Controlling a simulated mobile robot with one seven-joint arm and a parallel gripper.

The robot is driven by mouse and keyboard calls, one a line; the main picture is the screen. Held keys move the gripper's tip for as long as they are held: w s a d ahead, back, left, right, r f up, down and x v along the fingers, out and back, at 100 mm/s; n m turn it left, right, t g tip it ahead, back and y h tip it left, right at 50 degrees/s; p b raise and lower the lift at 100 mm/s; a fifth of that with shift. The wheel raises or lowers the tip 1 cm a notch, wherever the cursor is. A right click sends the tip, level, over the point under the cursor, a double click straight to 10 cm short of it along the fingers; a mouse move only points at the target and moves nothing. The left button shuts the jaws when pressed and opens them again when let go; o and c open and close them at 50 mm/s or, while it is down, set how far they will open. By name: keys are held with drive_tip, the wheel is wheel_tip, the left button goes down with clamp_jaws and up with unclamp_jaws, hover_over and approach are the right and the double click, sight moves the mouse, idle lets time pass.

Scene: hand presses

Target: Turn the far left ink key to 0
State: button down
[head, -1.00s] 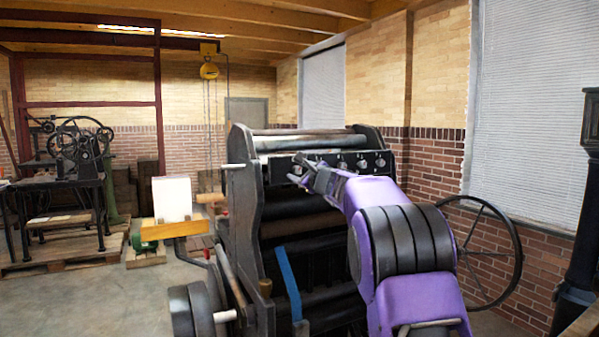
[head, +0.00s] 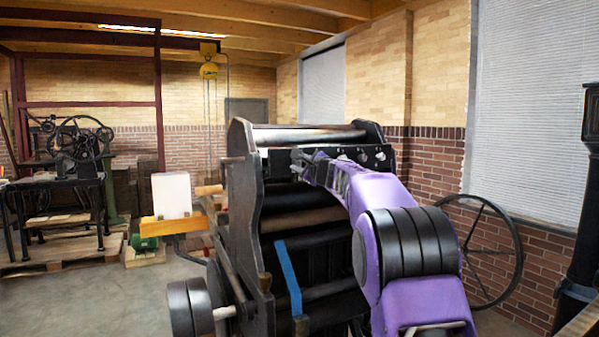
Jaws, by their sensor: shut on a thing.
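The ink keys are round knobs in a row on the dark bar (head: 376,157) near the top of the hand press (head: 246,200). Two pale keys show right of my gripper, one (head: 362,157) and another (head: 380,156) at the right end. My gripper (head: 298,161) is at the left end of the bar, shut on the far left ink key. Its fingers hide nearly all of that key, so its setting cannot be read. My purple arm comes in from the right and covers part of the bar and rollers.
A spoked handwheel (head: 490,250) stands right of the press. A side board with a white block (head: 172,195) is at its left.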

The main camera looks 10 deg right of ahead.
drive_tip(key=shift+f+n+b, duration=0.15)
drive_tip(key=shift+n+b, duration=0.95)
drive_tip(key=shift+n, duration=0.1)
drive_tip(key=shift+n+b, duration=1)
drive_tip(key=shift+n, duration=0.5)
drive_tip(key=shift+r, duration=0.2)
drive_tip(key=c, duration=0.6)
unclamp_jaws()
drive_tip(key=shift+s, duration=0.1)
drive_tip(key=shift+s+d+f+b, duration=0.1)
drive_tip(key=shift+s+d+b, duration=0.05)
drive_tip(key=shift+s+b, duration=0.2)
drive_tip(key=b+v, duration=0.1)
drive_tip(key=v, duration=1.5)
drive_tip(key=shift+s+d, duration=0.2)
drive_tip(key=shift+s, duration=0.05)
